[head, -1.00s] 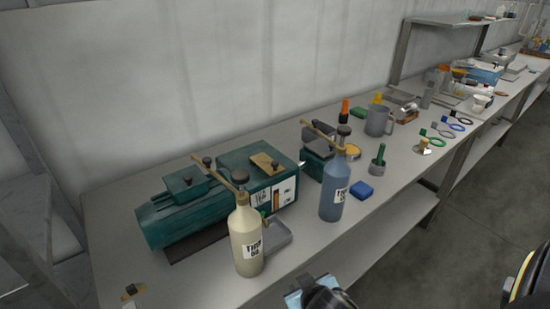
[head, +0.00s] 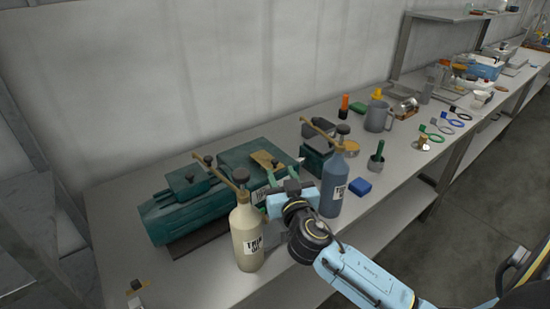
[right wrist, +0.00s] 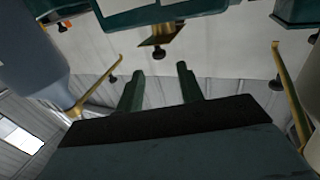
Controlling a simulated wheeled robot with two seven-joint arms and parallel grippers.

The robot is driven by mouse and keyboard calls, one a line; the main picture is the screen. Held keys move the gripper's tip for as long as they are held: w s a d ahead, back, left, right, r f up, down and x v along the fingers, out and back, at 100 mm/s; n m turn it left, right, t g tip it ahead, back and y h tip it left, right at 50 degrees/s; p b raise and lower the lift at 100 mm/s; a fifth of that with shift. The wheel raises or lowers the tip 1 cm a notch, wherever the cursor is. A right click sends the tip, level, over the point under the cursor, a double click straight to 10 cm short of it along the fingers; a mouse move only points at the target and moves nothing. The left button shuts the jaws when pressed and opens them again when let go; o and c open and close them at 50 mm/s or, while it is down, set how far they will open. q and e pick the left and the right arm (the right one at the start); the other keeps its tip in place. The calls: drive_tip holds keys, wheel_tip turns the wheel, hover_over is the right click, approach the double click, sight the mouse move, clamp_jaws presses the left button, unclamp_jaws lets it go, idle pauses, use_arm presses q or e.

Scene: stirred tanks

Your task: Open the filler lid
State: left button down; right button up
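The green pump unit (head: 180,220) stands on the bench, left of centre. A flat brass lid (head: 265,160) with a small dark knob lies on top of its right-hand block; I take it for the filler lid, and it looks closed. The brass lid (right wrist: 150,40) and its knob also show in the right wrist view, beyond my fingertips. My right gripper (head: 281,178) is at the block's front edge, between the two bottles. Its green fingers (right wrist: 160,78) are apart, with nothing between them and apart from the lid. My left gripper is not in view.
A cream bottle (head: 245,237) stands left of my right gripper and a blue bottle (head: 333,188) close on its right. Both have long brass spouts. A grey tray (head: 273,233) is partly hidden by my arm. A blue block (head: 360,187) and a grey mug (head: 378,117) lie farther right.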

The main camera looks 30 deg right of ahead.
sight(276, 163)
drive_tip(key=x, duration=0.7)
drive_tip(key=shift+f+p, duration=0.1)
drive_tip(key=shift+p, duration=0.2)
drive_tip(key=shift+c, duration=0.3)
clamp_jaws()
